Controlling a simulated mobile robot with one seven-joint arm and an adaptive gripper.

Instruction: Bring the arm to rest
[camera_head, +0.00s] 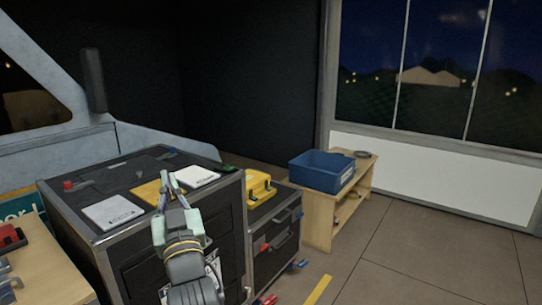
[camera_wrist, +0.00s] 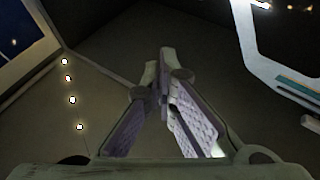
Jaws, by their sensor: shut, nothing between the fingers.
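My gripper (camera_head: 171,181) is in front of the black case top in the head view, with its fingers pointing up and away. In the wrist view the two fingers of my gripper (camera_wrist: 162,75) come together at their tips, with nothing between them. The wrist view looks toward dark wall or ceiling surfaces, not at the case. My forearm and wrist show at the bottom of the head view, in front of the case's front face.
The black case (camera_head: 98,183) carries white cards (camera_head: 112,211) and a yellow card (camera_head: 147,192). A yellow box (camera_head: 259,187) sits on a lower black case (camera_head: 275,229). A blue bin (camera_head: 321,171) stands on a wooden shelf (camera_head: 318,213). The floor at right is mostly clear.

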